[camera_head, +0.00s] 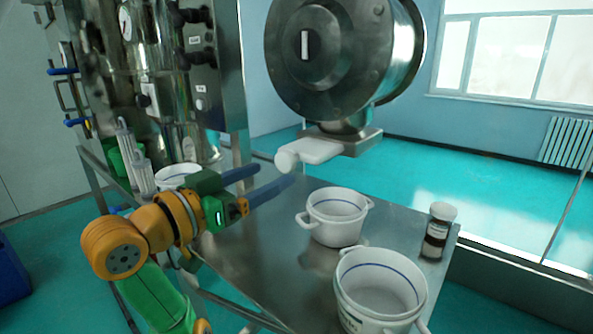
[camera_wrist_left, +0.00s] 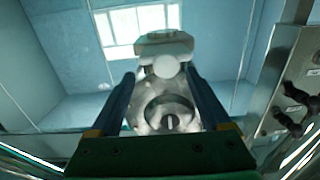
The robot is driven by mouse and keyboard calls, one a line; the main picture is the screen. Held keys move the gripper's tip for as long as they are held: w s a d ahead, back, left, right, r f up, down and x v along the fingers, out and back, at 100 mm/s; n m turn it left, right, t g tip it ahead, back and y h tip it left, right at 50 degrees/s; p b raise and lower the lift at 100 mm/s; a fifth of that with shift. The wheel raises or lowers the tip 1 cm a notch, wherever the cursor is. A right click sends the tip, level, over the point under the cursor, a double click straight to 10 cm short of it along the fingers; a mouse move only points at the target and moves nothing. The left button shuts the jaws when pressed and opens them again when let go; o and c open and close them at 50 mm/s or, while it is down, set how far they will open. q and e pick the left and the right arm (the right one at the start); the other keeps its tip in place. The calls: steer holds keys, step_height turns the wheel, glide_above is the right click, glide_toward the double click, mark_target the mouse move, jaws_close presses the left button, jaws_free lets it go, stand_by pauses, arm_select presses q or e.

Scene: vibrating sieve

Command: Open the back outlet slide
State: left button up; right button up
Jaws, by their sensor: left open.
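The back outlet slide (camera_head: 315,149) is a white plate with a rounded knob, set in the metal outlet under the round steel drum (camera_head: 335,50). Its knob end sticks out to the left. My left gripper (camera_head: 275,174) is open and empty, with its two blue fingers pointing toward the knob and their tips close to it. In the left wrist view the white knob (camera_wrist_left: 166,66) shows between the fingertips, and I cannot tell whether they touch it. My right gripper is not in view.
A white handled pot (camera_head: 337,232) stands on the steel table below the outlet, with a larger white pot (camera_head: 352,291) nearer. A brown bottle (camera_head: 437,231) stands at the right edge. A steel cabinet (camera_head: 150,70) and clear cylinders (camera_head: 141,175) are at the left.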

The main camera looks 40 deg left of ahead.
mark_target(282, 163)
arm_select(q)
steer(key=shift+w+r, duration=0.15)
steer(key=shift+w, duration=0.05)
steer(key=shift+w+a+r+p, duration=0.1)
steer(key=shift+w+a+p, duration=0.15)
steer(key=shift+w+p, duration=0.2)
steer(key=shift+w+a+r+p, duration=0.1)
steer(key=shift+w+a+p, duration=0.1)
steer(key=shift+w+p, duration=0.25)
steer(key=w, duration=0.3)
steer(key=shift+d+f+p, duration=0.15)
steer(key=shift+f+p, duration=0.05)
steer(key=shift+p, duration=0.1)
steer(key=shift+w+d, duration=0.1)
steer(key=shift+w, duration=0.05)
steer(key=shift+s, duration=0.25)
steer(key=c, duration=0.6)
jaws_close()
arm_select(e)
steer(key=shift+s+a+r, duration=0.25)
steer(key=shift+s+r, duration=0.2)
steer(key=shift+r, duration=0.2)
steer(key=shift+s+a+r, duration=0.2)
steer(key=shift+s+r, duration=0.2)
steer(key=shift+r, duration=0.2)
